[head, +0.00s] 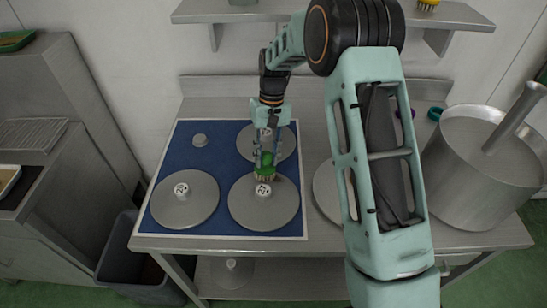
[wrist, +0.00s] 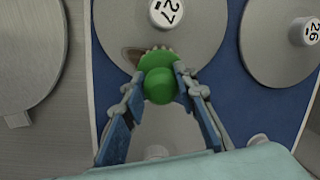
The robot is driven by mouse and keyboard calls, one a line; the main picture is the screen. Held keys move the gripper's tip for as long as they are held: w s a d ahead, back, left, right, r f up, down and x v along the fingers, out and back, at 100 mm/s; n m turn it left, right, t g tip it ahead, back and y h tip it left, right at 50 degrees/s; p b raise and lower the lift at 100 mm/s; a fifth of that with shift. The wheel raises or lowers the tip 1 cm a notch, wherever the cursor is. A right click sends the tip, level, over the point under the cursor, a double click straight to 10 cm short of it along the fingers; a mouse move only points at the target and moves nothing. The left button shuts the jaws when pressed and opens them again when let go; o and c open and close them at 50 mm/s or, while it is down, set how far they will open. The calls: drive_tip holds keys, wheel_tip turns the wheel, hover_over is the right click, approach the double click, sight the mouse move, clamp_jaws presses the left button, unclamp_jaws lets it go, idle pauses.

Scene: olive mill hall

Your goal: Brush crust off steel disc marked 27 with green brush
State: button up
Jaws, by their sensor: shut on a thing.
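My gripper (head: 266,150) is shut on the green brush (head: 264,167), also clear in the wrist view (wrist: 160,80). The brush points down, its pale bristles at the back edge of the steel disc marked 27 (head: 264,212). That disc lies front right on the blue mat; its white hub reads 27 in the wrist view (wrist: 168,12). A brown crust patch (wrist: 131,56) shows on the disc beside the bristles, partly hidden by the brush. I cannot tell whether the bristles touch it.
The disc marked 26 (wrist: 312,40) lies left on the blue mat (head: 225,232). Another disc (head: 245,143) lies behind, under my gripper. A disc (head: 325,190) off the mat is partly behind my arm. A large steel pot (head: 480,165) stands at right. A wall shelf (head: 230,12) is above.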

drive_tip(key=shift+w+a+f, duration=0.1)
drive_tip(key=shift+w+a, duration=0.05)
drive_tip(key=shift+a, duration=0.45)
drive_tip(key=shift+s+d+f+b, duration=0.1)
drive_tip(key=shift+s+d, duration=0.15)
drive_tip(key=shift+d, duration=0.4)
drive_tip(key=shift+s+d+b, duration=0.1)
drive_tip(key=shift+s+d, duration=0.2)
drive_tip(key=shift+d, duration=0.35)
drive_tip(key=shift+s+d+f+b, duration=0.1)
drive_tip(key=shift+s+d, duration=0.15)
drive_tip(key=shift+d, duration=0.4)
drive_tip(key=shift+s+d+r, duration=0.1)
drive_tip(key=shift+s+d, duration=0.2)
drive_tip(key=shift+d, duration=0.6)
drive_tip(key=shift+s+d+r, duration=0.1)
drive_tip(key=shift+s+d, duration=0.2)
drive_tip(key=shift+d, duration=0.55)
drive_tip(key=shift+w+r, duration=0.2)
drive_tip(key=shift+r, duration=0.25)
drive_tip(key=shift+p+v, duration=1.95)
drive_tip(key=shift+v, duration=0.65)
drive_tip(key=shift+r, duration=0.1)
